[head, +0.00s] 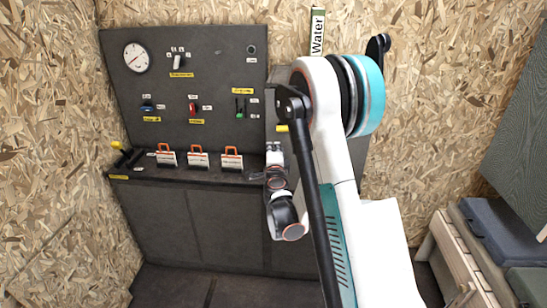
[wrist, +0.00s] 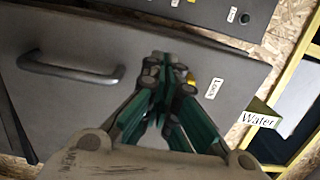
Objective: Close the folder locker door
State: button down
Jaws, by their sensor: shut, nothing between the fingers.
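A grey door panel (wrist: 100,25) fills much of the wrist view, with a dark bar handle (wrist: 70,68) at left and a white label (wrist: 214,88) that seems to begin "Lock". I take it as the locker door; how far it stands open I cannot tell. In the head view a grey panel (head: 271,105) shows only partly behind my arm. My gripper (wrist: 160,58) is shut and empty, its tips over the panel between handle and label. Whether they touch it is unclear. In the head view my gripper (head: 273,147) is small, in front of the panel.
A dark control board (head: 215,75) with a gauge and switches stands at left, above a ledge with several orange-handled items (head: 198,158). A "Water" sign (head: 317,33) is above my arm. A bench (head: 465,250) stands at right. Chipboard walls surround the place.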

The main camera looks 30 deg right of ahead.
aim_at(272, 135)
jog(key=shift+b+x, duration=0.6)
jog(key=shift+x, duration=1.95)
jog(key=x, duration=0.6)
jog(key=shift+r, duration=0.3)
